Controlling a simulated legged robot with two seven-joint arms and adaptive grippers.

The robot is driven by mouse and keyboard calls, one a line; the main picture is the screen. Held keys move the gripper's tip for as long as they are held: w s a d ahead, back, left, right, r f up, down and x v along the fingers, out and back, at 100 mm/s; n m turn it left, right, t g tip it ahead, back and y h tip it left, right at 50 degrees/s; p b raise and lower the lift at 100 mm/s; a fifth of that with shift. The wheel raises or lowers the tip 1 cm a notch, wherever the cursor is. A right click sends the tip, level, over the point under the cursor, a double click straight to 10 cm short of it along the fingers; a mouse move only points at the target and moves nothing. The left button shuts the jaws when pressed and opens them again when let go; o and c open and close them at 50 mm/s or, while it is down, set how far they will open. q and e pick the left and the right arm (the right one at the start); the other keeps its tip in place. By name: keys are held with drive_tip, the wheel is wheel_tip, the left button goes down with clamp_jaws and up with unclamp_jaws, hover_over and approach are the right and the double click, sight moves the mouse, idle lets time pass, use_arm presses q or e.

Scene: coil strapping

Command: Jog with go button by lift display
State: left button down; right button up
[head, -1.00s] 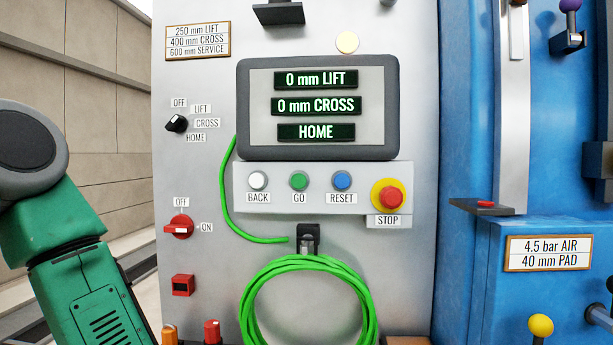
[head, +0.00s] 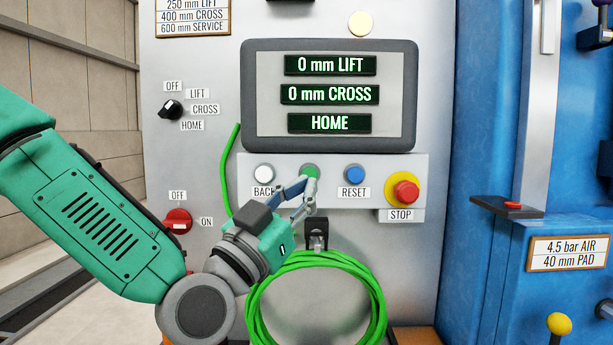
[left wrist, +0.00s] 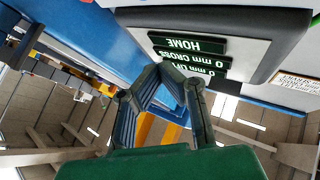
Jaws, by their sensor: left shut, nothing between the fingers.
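The lift display (head: 330,66) reads "0 mm LIFT" on the grey-framed panel, above "0 mm CROSS" (head: 330,95) and "HOME" (head: 329,123). The green GO button (head: 310,171) is below the panel, between the white BACK button (head: 264,173) and the blue RESET button (head: 355,174). My left gripper (head: 308,182) is shut and empty, its fingertips at the lower edge of the GO button; I cannot tell whether they touch. The fingers hide the GO label. In the left wrist view the fingers (left wrist: 165,75) point toward the inverted panel. My right gripper is not in view.
A red STOP button (head: 405,192) is right of RESET. A selector knob (head: 171,110) points toward the HOME and OFF side. A red switch (head: 178,221) is lower left. A green hose coil (head: 375,300) hangs on a hook (head: 317,232) just below my gripper. Blue machinery (head: 490,120) stands right.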

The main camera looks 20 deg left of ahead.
sight(310, 175)
use_arm(q)
drive_tip(key=shift+d, duration=0.15)
drive_tip(key=w+a+p, duration=0.1)
drive_tip(key=w, duration=0.7)
drive_tip(key=shift+w+a, duration=0.25)
drive_tip(key=shift+a, duration=0.15)
drive_tip(key=shift+a, duration=0.3)
drive_tip(key=shift+d, duration=0.2)
idle(0.4)
drive_tip(key=shift+w+a, duration=0.1)
drive_tip(key=shift+w, duration=0.05)
drive_tip(key=shift+w+a+r, duration=0.1)
drive_tip(key=shift+w, duration=0.05)
